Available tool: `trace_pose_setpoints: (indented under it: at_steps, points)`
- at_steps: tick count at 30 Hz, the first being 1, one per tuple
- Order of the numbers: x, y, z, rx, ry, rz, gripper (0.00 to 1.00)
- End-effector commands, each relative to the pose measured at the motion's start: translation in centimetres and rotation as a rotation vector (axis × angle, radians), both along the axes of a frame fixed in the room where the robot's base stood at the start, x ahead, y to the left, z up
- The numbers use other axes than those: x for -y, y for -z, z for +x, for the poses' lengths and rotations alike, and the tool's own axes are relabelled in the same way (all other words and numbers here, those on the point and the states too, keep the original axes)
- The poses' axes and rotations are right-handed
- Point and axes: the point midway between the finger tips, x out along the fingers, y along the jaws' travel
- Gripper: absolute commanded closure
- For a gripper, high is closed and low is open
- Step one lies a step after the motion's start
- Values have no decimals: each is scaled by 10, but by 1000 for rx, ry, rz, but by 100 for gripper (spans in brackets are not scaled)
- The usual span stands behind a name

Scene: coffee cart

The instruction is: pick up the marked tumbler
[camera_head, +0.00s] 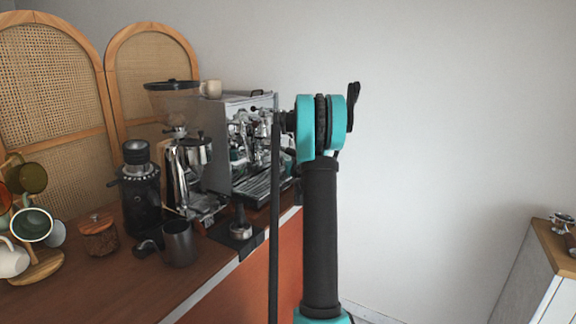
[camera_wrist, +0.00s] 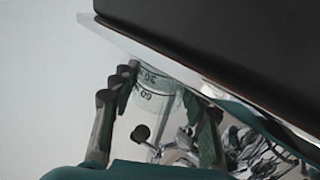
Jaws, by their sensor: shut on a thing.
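The marked tumbler (camera_wrist: 154,94) is a small clear cup with dark printed numbers, seen in the wrist view. My gripper (camera_wrist: 158,88) is shut on it, with one dark finger on each side of the cup. The tumbler's far side and part of its wall are hidden by the fingers.
A white cabinet (camera_head: 535,285) stands at far right. The floor between is largely clear.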

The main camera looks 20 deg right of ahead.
Motion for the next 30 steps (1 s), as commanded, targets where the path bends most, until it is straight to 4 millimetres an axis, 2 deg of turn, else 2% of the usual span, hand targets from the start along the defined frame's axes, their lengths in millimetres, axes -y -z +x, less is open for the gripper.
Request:
trace_pose_setpoints:
  at_steps: [8,15,23,30]
  points:
    - [0,-1,0,0,0,0,90]
    - [2,-17,-1,0,1,0,90]
    - [44,-15,-24,0,4,0,90]
    - [91,-15,-51,0,4,0,90]
